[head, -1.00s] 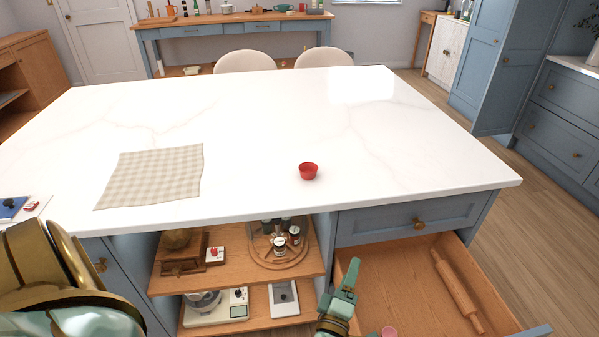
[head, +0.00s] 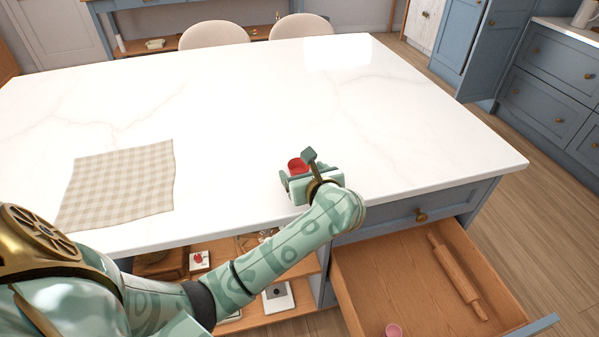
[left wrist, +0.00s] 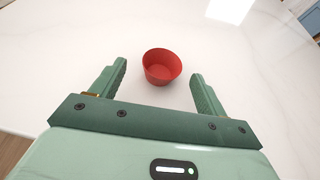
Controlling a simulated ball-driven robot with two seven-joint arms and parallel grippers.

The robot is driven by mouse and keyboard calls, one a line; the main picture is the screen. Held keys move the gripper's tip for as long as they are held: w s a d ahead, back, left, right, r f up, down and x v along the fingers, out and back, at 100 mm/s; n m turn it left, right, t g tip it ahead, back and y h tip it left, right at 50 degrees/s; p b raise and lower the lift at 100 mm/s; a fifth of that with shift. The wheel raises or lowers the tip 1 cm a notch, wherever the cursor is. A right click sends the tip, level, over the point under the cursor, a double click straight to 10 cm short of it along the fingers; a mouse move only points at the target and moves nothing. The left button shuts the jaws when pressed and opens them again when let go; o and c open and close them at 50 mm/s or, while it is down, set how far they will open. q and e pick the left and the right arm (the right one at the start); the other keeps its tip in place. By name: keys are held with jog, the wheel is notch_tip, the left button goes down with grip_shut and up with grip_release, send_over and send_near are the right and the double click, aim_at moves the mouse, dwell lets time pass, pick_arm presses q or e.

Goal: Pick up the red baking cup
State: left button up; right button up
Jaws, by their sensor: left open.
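The red baking cup (head: 297,165) stands upright on the white marble worktop, partly hidden by my left gripper in the head view. In the left wrist view the cup (left wrist: 162,67) is whole and empty, just beyond and between the fingertips. My left gripper (head: 297,168) is open, with a finger on each side and clear gaps to the cup (left wrist: 157,72). My right gripper is in neither view.
A checked cloth (head: 120,187) lies at the left of the worktop (head: 220,110). Below the front edge, an open drawer (head: 400,285) holds a rolling pin (head: 457,277) and a pink cup (head: 394,331). The worktop behind the red cup is clear.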

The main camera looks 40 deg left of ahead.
aim_at(297, 164)
pick_arm(q)
jog(key=shift+w+a+f, duration=0.25)
jog(key=shift+w+a, duration=0.15)
jog(key=shift+a, duration=0.1)
jog(key=b+x, duration=0.1)
jog(key=x, duration=0.3)
jog(key=shift+w+d+f+b, duration=0.1)
jog(key=shift+w+d+b, duration=0.05)
jog(key=shift+b, duration=0.15)
jog(key=shift+w+a, duration=0.15)
jog(key=shift+a, duration=0.1)
jog(key=c, duration=1)
